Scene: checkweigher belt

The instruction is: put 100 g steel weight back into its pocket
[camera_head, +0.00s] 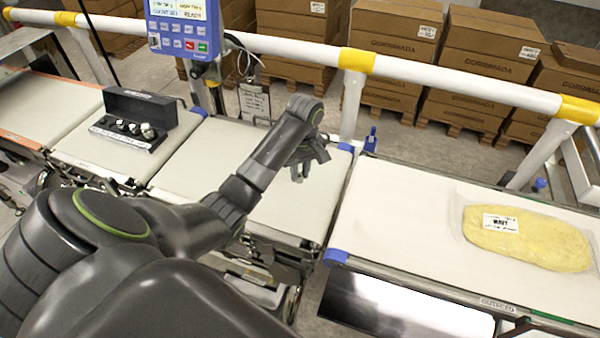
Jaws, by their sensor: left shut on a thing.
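My left gripper (300,172) hangs over the middle belt section, near its far right corner. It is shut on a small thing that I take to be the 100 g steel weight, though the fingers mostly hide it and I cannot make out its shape. The open black weight case (142,107) stands on the belt section at the left, its lid raised at the back. Several shiny steel weights (134,129) sit in a row in its front part. The case's empty pocket is too small to make out. My right gripper is not in view.
A yellow bagged product (526,238) lies on the right belt (400,215). A white and yellow guard rail (440,72) runs behind the belts. A blue control panel (183,28) stands behind the case. Bare belt (205,165) lies between the case and my gripper.

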